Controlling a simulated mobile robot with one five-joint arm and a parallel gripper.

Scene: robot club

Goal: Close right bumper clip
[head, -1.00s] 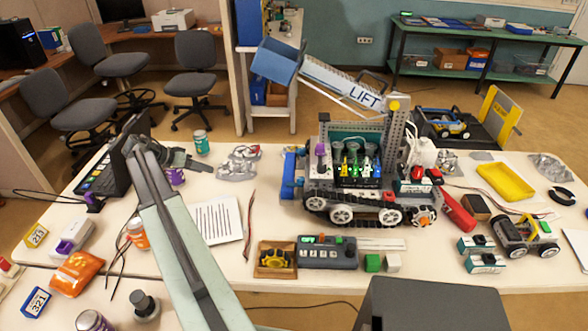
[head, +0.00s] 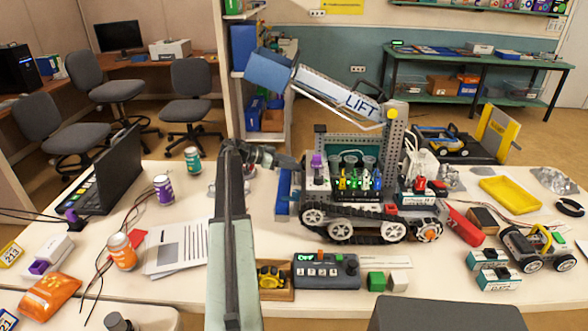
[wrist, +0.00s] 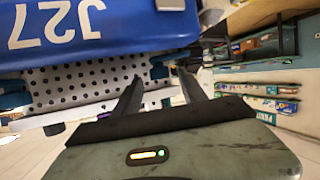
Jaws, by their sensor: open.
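The tracked robot (head: 340,205) stands on the white table, with a blue bumper (head: 284,196) at its left end. In the wrist view a blue panel marked J27 (wrist: 70,32) shows upside down, above a grey perforated plate (wrist: 85,85). My gripper (head: 297,162) reaches in from the left at the robot's blue end; its fingers seem close to that end.
A blue bin on a lift arm (head: 340,92) rises over the robot.

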